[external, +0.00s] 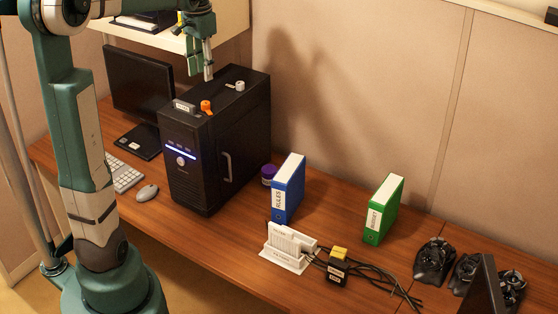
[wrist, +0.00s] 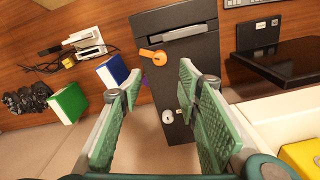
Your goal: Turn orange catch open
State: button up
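The orange catch (external: 207,107) sits on top of the black computer tower (external: 226,148), near its front edge. In the wrist view the orange catch (wrist: 153,56) has a round end and a short arm pointing left. A white catch (external: 240,86) is farther back on the same top; it also shows in the wrist view (wrist: 168,117). My gripper (external: 203,74) is above the tower, apart from both catches. In the wrist view its two green fingers (wrist: 160,76) are spread wide with nothing between them, and the orange catch lies beyond the fingertips.
A monitor (external: 140,88) is left of the tower, under a shelf (external: 222,18). A purple-lidded jar (external: 269,171), blue binder (external: 288,188) and green binder (external: 383,209) stand right. The air around the catch looks clear.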

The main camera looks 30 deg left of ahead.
aim_at(203, 101)
notch_tip(203, 101, down, 3)
jog(key=m+p, duration=0.1)
jog(key=m, duration=0.9)
jog(key=shift+s+m, duration=0.1)
jog(key=shift+m, duration=0.2)
jog(key=m, duration=0.1)
jog(key=f+m, duration=0.1)
jog(key=m, duration=0.1)
jog(key=shift+m, duration=0.3)
jog(key=shift+f, duration=0.1)
jog(key=shift+f, duration=3.8)
jog(key=shift+c, duration=0.4)
jog(key=c, duration=0.8)
